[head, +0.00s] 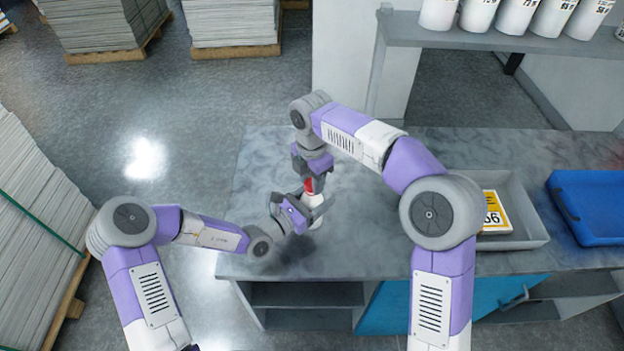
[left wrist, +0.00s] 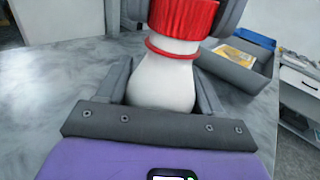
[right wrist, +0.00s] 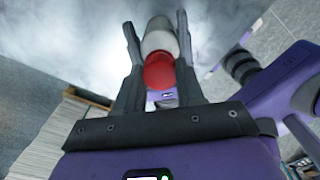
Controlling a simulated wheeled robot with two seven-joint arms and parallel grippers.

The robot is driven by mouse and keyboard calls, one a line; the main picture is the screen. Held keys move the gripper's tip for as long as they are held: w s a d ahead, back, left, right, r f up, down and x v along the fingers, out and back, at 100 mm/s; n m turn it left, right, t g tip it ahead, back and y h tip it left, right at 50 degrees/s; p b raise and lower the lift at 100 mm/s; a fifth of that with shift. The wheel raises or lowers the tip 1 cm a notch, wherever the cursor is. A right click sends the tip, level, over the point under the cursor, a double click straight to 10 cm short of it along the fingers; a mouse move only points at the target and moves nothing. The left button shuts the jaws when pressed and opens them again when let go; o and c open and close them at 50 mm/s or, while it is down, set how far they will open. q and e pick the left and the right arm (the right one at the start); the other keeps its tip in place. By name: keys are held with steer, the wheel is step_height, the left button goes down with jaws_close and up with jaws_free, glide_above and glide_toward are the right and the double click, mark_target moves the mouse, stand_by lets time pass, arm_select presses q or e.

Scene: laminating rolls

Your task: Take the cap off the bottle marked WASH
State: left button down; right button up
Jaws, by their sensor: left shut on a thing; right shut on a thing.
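A white bottle (head: 316,213) stands upright near the left end of the grey counter. Its red cap (left wrist: 182,17) is at the neck, with a thin red ring below it and a narrow white band between the two. My left gripper (head: 312,207) is shut around the bottle's white body (left wrist: 163,82). My right gripper (head: 312,182) comes from above and is shut on the red cap, which also shows in the right wrist view (right wrist: 158,73). No lettering on the bottle is readable, so I cannot tell its marking.
A grey tray (head: 529,238) with a yellow-and-white card (head: 495,213) sits right of the arms. A blue tray (head: 590,232) is at the far right. Several white containers stand on a shelf (head: 500,38) behind. Paper stacks on pallets stand left. Counter left of the bottle is clear.

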steer(key=shift+r, duration=0.95)
steer(key=shift+r, duration=2.05)
arm_select(q)
steer(key=shift+c, duration=0.4)
jaws_free()
steer(key=v, duration=1.2)
steer(key=shift+p, duration=0.35)
arm_select(e)
steer(key=shift+r, duration=0.3)
